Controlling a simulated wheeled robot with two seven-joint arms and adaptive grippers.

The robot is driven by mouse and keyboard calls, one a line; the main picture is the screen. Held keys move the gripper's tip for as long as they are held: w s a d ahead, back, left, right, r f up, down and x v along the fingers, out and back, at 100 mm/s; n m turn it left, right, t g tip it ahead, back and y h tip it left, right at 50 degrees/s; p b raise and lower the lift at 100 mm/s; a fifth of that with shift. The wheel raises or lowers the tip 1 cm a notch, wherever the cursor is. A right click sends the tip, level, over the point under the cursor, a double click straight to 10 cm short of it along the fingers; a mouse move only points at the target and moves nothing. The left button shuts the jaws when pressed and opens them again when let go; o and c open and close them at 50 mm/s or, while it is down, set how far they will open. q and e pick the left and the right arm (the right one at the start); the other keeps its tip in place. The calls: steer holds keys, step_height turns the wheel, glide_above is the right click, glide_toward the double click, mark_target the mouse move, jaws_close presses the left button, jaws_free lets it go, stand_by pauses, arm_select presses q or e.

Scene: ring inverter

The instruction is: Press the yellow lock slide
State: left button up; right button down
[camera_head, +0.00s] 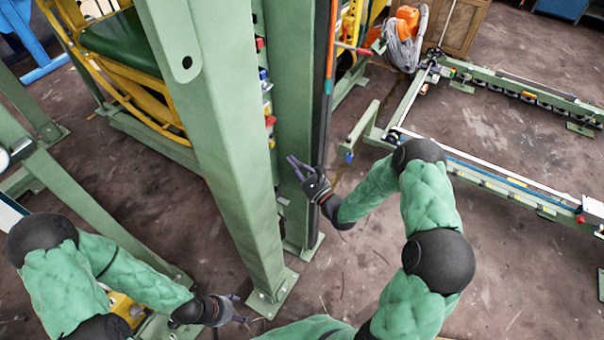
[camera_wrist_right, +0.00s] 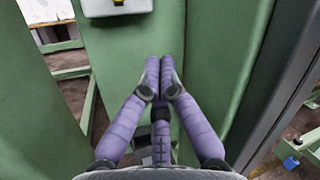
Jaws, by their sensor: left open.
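A small yellow piece (camera_wrist_right: 118,2), which may be the lock slide, is cut off by the top edge of the right wrist view. It sits on a pale grey box (camera_wrist_right: 105,11) on the green post. My right gripper (camera_wrist_right: 160,62) has its purple fingers together with nothing between them, below the box and apart from it in the picture. In the head view my right gripper (camera_head: 292,160) is beside the green post (camera_head: 293,110); the yellow piece cannot be made out there. My left gripper (camera_head: 240,309) is open and empty, low near the foot of the front post.
A wide green post (camera_head: 215,130) stands between my arms. A dark upright strip (camera_head: 322,110) runs beside my right gripper. A green rail frame (camera_head: 500,180) lies to the right, with bare floor (camera_head: 480,120) inside it. Yellow tubing (camera_head: 110,75) stands behind left.

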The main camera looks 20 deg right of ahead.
steer(key=a+r, duration=0.1)
steer(key=w+a+r, duration=0.1)
steer(key=w+r, duration=0.1)
steer(key=r, duration=0.1)
steer(key=shift+a+b, duration=0.35)
steer(key=shift+a, duration=0.05)
steer(key=shift+r+p, duration=1.25)
steer(key=shift+r, duration=0.6)
steer(key=shift+f, duration=0.1)
